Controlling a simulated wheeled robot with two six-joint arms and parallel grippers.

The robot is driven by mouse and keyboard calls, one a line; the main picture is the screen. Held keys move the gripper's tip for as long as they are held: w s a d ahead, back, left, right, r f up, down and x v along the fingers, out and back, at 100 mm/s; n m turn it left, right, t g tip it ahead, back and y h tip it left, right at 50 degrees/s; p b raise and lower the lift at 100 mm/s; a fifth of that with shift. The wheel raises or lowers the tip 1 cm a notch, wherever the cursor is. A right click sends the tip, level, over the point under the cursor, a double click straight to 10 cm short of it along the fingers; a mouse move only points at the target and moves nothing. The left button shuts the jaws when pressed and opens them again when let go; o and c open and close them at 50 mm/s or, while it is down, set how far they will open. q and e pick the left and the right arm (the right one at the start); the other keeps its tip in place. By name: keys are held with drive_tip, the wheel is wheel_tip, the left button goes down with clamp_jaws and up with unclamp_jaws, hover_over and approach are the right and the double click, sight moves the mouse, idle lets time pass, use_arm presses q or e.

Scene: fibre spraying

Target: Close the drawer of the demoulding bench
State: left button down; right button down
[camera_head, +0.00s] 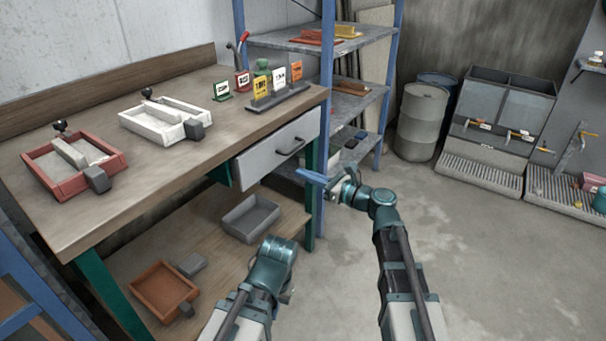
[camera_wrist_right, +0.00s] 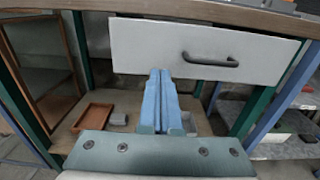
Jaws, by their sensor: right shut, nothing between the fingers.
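The demoulding bench (camera_head: 180,180) has a wooden top and green legs. Its drawer (camera_head: 262,161) has a pale grey front and a dark bar handle (camera_head: 291,147). No drawer interior shows, and I cannot tell how far out the front stands. In the right wrist view the drawer front (camera_wrist_right: 145,48) and the handle (camera_wrist_right: 210,60) lie ahead. My right gripper (camera_head: 308,177) is shut and empty, its blue fingers in front of and below the drawer. In the wrist view its fingertips (camera_wrist_right: 159,72) overlap the front's lower edge, left of the handle; contact is unclear. My left arm shows, but its gripper does not.
On the bench stand a red mould (camera_head: 60,188), a white mould (camera_head: 150,127) and several small signs. The lower shelf holds a grey tray (camera_head: 250,232) and an orange tray (camera_head: 150,280). A blue-post rack (camera_head: 325,90) stands beside the drawer.

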sight(266, 158)
drive_tip(key=x, duration=1.1)
drive_tip(key=x, duration=0.4)
drive_tip(key=shift+w, duration=0.15)
drive_tip(key=shift+a, duration=0.15)
drive_tip(key=shift+w, duration=0.1)
